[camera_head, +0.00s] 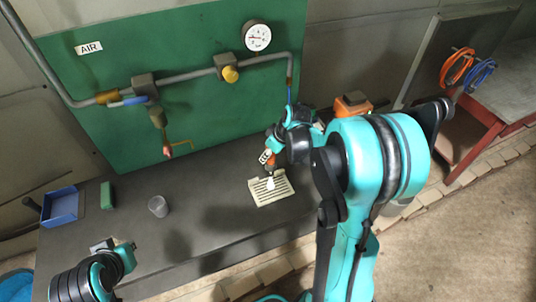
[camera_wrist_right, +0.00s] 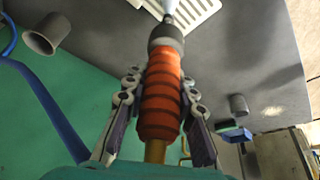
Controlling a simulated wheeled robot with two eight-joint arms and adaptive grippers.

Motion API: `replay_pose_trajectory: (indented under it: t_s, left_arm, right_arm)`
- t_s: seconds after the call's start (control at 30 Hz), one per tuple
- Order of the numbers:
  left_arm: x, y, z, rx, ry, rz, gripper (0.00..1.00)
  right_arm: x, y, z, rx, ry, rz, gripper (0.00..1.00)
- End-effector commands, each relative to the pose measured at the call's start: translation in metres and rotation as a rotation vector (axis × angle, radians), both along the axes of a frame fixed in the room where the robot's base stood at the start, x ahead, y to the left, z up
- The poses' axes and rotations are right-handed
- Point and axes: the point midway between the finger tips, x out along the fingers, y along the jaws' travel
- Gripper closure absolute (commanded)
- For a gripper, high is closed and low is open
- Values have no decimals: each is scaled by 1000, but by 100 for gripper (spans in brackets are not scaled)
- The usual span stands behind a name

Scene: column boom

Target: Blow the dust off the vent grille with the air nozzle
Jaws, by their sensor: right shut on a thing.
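The pale slotted vent grille (camera_head: 262,196) lies on the dark bench; part of it also shows at the top of the right wrist view (camera_wrist_right: 200,12). My right gripper (camera_head: 270,157) is shut on the orange ribbed air nozzle (camera_wrist_right: 160,95), with one finger on each side of its grip. The nozzle's grey tip points down at the grille, and a whitish patch or plume shows between tip and slats. Dust on the slats cannot be made out. My left arm is at the lower left; its gripper (camera_head: 103,246) shows only partly, away from the grille.
A grey cup (camera_head: 158,206), a green block (camera_head: 107,195) and a blue tray (camera_head: 60,206) stand left on the bench. A pipe with a gauge (camera_head: 257,36) and valves runs along the green wall panel. A blue hose (camera_wrist_right: 40,90) passes beside my right gripper.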

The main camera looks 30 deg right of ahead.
Motion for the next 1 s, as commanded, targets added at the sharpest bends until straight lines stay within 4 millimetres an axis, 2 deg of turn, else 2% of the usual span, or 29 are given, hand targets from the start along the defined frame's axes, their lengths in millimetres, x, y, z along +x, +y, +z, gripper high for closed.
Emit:
replay_pose_trajectory:
  t_s: [0.57, 1.0]
  left_arm:
    - [0, 0, 0, 0, 0, 0, 100]
    - [0, 0, -2, 0, 0, 0, 100]
  right_arm:
    - [0, 1, 0, 0, 0, 0, 100]
    - [1, 21, 0, -1, -1, 1, 100]
